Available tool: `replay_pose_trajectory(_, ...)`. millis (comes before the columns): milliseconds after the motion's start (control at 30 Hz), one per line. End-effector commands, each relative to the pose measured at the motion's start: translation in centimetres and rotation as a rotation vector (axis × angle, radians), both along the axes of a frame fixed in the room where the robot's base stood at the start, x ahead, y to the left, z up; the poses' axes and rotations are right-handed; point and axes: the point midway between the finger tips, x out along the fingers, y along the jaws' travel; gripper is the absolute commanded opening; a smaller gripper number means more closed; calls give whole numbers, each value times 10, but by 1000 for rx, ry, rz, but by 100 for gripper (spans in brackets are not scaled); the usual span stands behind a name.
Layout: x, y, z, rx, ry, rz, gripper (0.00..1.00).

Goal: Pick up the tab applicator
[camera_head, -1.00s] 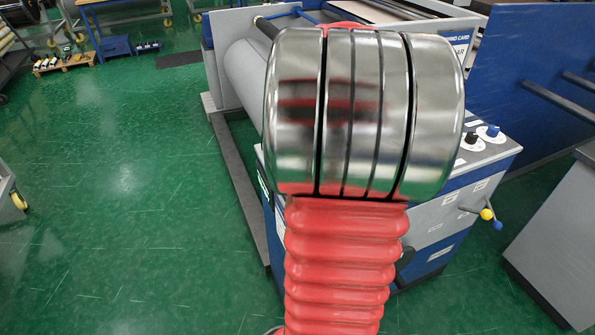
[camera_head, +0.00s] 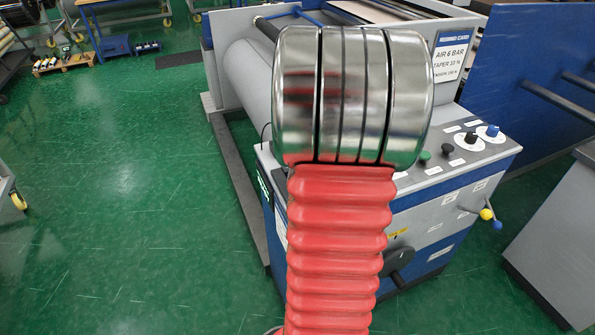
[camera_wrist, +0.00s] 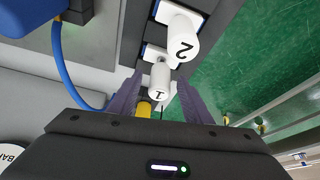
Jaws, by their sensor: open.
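My gripper (camera_wrist: 159,78) is open, its two purple fingers pointing away from the wrist camera. A white round-ended piece marked "1" (camera_wrist: 160,76) shows between the fingers in the picture, with a yellow part (camera_wrist: 144,108) beside it, low and partly hidden by my gripper body. I cannot tell whether the fingers touch either one. A second white piece marked "2" (camera_wrist: 181,38) stands just beyond. I cannot tell for sure which of these is the tab applicator. In the head view my red and chrome arm hides the gripper and what is in front of it.
A blue cable or hose (camera_wrist: 68,70) curves along the left of the wrist view. A grey and blue machine console (camera_head: 455,180) with knobs stands behind my arm, a large grey roll (camera_head: 247,85) to its left. Green floor (camera_head: 120,210) is clear at left.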

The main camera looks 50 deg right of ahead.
Motion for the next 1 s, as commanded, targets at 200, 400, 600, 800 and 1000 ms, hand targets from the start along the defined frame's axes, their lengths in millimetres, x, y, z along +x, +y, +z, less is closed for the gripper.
replay_pose_trajectory(200,0,0,-1,0,0,0,45)
replay_pose_trajectory(400,0,0,-1,0,0,0,45)
replay_pose_trajectory(600,0,0,-1,0,0,0,38)
replay_pose_trajectory(800,0,0,-1,0,0,0,24)
replay_pose_trajectory(1000,0,0,-1,0,0,1,10)
